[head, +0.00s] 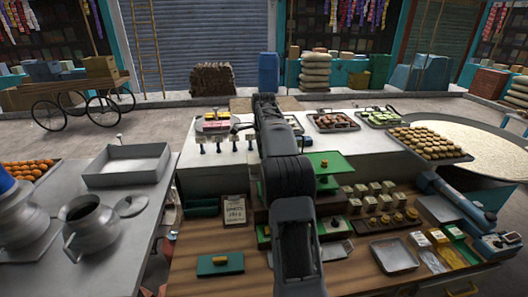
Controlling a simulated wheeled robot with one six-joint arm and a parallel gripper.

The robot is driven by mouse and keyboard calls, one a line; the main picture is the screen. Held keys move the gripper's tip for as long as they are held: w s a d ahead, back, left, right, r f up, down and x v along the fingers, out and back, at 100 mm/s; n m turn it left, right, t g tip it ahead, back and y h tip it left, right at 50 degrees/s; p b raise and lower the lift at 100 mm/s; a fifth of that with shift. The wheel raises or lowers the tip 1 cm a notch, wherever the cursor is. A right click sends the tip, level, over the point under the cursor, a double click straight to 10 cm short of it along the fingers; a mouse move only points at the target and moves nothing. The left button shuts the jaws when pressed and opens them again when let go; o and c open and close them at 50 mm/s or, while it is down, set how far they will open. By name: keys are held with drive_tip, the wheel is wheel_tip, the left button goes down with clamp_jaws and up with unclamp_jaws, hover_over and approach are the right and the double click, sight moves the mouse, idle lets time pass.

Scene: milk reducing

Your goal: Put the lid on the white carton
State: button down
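My arm reaches forward over the counter in the middle of the head view, and its far end (265,103) is over the white-topped part. The gripper fingers are hidden or too small to make out, so I cannot see whether they hold anything. I cannot pick out a white carton for certain. A pale grey open box (125,165) without a cover stands on the left table. A small round lid (130,205) lies beside the metal pot (89,226) there. I cannot tell whether this lid belongs to a carton.
A green-topped scale or stand (322,163) is right of my arm. Small blocks (375,190), an empty metal tray (394,255) and packets (438,237) crowd the right counter. Trays of sweets (430,142) and a wide pan of milk (475,140) stand farther right.

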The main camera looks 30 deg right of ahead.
idle(0.3)
drive_tip(key=c, duration=1)
unclamp_jaws()
drive_tip(key=shift+c, duration=0.2)
drive_tip(key=shift+o, duration=0.5)
drive_tip(key=o, duration=0.5)
drive_tip(key=shift+c, duration=0.2)
drive_tip(key=shift+r, duration=3.45)
